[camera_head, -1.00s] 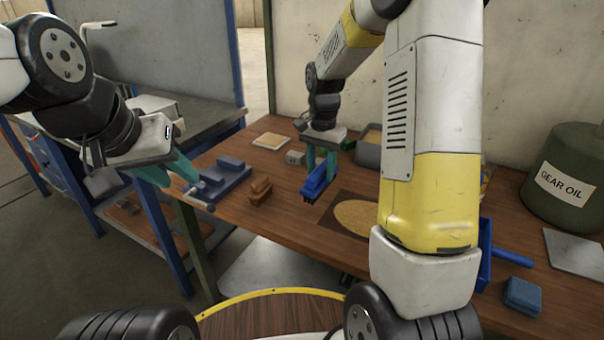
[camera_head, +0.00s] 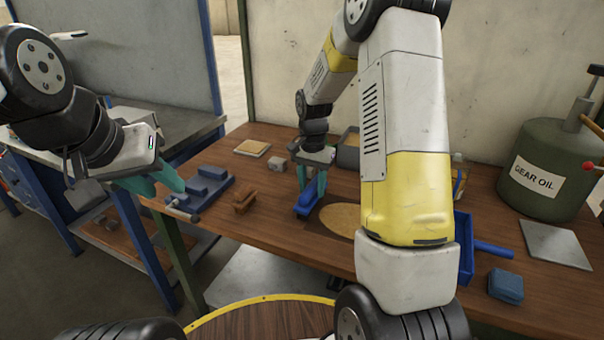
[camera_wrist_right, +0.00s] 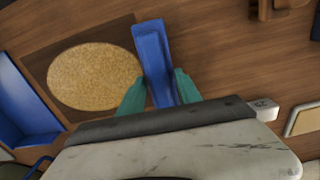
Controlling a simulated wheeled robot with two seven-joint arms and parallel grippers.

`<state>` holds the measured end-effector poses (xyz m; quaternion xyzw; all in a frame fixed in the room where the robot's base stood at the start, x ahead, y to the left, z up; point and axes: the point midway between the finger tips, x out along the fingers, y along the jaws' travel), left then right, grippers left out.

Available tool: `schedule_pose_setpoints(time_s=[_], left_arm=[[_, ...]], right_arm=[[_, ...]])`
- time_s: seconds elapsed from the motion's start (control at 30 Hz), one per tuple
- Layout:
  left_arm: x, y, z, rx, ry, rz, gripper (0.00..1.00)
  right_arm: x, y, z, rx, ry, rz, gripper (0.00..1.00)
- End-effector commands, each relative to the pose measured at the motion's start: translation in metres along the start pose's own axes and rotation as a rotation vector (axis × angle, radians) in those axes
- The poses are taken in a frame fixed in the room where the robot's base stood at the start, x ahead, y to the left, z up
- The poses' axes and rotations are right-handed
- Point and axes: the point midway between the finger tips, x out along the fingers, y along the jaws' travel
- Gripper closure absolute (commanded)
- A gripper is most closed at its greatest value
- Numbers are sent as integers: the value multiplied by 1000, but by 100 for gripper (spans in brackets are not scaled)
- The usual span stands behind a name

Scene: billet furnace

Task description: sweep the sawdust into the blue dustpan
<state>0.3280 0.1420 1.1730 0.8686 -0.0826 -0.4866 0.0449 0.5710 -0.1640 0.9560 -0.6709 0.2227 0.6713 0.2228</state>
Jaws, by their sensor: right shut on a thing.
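My right gripper (camera_head: 312,180) is shut on a blue brush (camera_head: 306,200), held low at the left edge of the sawdust. The brush also shows between the green fingers in the right wrist view (camera_wrist_right: 152,50). The sawdust (camera_head: 342,218) is a tan oval patch on a dark square on the table, and it shows whole in the right wrist view (camera_wrist_right: 95,76). The blue dustpan (camera_head: 465,250) lies right of the patch, partly hidden behind my right arm; its tray shows at the left of the wrist view (camera_wrist_right: 25,105). My left gripper (camera_head: 160,186) is empty and open near the table's left edge.
A blue vise (camera_head: 205,185) and a brown block (camera_head: 244,201) lie on the left of the table (camera_head: 270,225). A blue sponge (camera_head: 506,285), a grey plate (camera_head: 555,244) and a green gear oil can (camera_head: 545,170) are on the right. A grey bin stands behind the sawdust.

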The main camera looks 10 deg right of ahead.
Motion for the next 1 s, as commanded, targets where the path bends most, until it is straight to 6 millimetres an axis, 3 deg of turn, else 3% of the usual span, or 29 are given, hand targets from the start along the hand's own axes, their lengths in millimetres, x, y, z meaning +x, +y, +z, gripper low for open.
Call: schedule_pose_setpoints(time_s=[1.0], left_arm=[[0,0,0,0,0,0,64]], right_arm=[[6,0,0,0,0,0,92]])
